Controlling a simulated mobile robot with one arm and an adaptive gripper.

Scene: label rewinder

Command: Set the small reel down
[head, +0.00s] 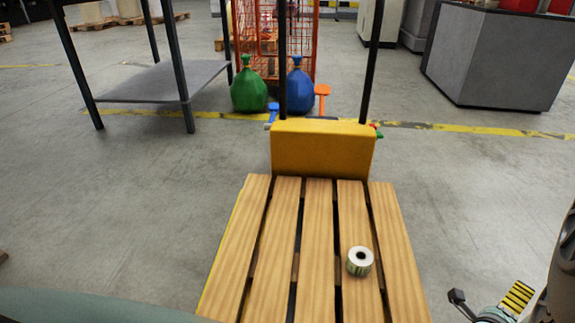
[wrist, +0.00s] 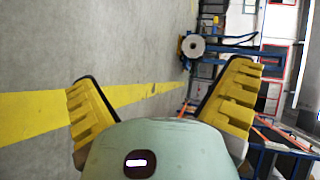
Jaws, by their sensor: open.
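The small reel (head: 360,262), a white roll with a dark core and a greenish printed side, rests on the wooden slats of a pallet (head: 313,245) in the head view. It sits on the right half of the deck, towards the near end. My gripper (head: 487,302) is at the lower right of the head view, to the right of the pallet and apart from the reel. The wrist view shows my gripper (wrist: 160,78) with its yellow ribbed fingers spread wide and nothing between them.
A yellow pallet truck body (head: 322,150) with black uprights stands at the pallet's far end. A grey table (head: 165,82) is at left. In the wrist view, a white roll (wrist: 193,46) hangs at a blue machine.

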